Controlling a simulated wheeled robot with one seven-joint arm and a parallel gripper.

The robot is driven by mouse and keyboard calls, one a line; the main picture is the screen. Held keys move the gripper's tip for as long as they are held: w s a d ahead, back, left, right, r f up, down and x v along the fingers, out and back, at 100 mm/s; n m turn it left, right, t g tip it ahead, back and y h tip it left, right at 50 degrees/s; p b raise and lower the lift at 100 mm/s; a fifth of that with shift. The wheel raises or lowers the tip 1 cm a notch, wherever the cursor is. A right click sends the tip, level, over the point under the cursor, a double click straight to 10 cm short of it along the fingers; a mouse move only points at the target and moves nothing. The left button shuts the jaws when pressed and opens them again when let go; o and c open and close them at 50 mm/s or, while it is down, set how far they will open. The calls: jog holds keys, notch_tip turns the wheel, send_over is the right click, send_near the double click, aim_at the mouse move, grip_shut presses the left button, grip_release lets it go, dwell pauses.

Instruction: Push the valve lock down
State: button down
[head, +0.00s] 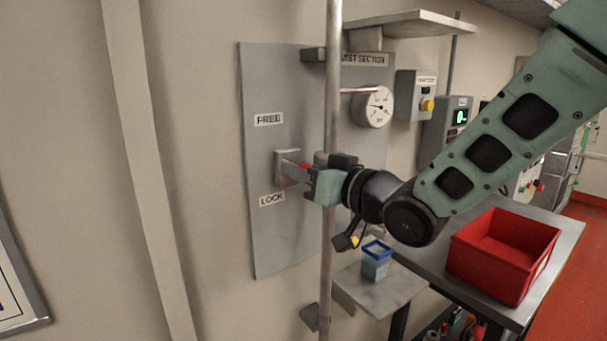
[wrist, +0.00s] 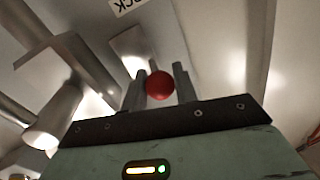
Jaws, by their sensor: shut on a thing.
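The valve lock is a lever with a red knob (wrist: 159,86) on a grey mount (head: 288,168) on the wall panel (head: 262,228). It sits between the FREE label (head: 268,119) above and the LOCK label (head: 271,199) below, nearer to LOCK. My gripper (head: 305,172) reaches it from the right, and its fingers are shut on the red knob. In the wrist view my gripper (wrist: 159,88) has one finger on each side of the knob. Most of the lever is hidden behind the fingers in the head view.
A vertical pipe (head: 333,90) runs close to my gripper. A round gauge (head: 373,106) and a shelf (head: 415,22) are above. Below right, a small blue container (head: 376,265) stands on a ledge (head: 372,300), and a red bin (head: 490,265) stands on a table (head: 567,240).

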jog(key=shift+f, duration=0.4)
jog(key=c, duration=1.1)
grip_release()
jog(key=shift+r, duration=0.1)
jog(key=shift+d, duration=0.1)
jog(key=b+v, duration=0.9)
jog(key=v, duration=0.8)
jog(key=shift+s+d+r, duration=0.1)
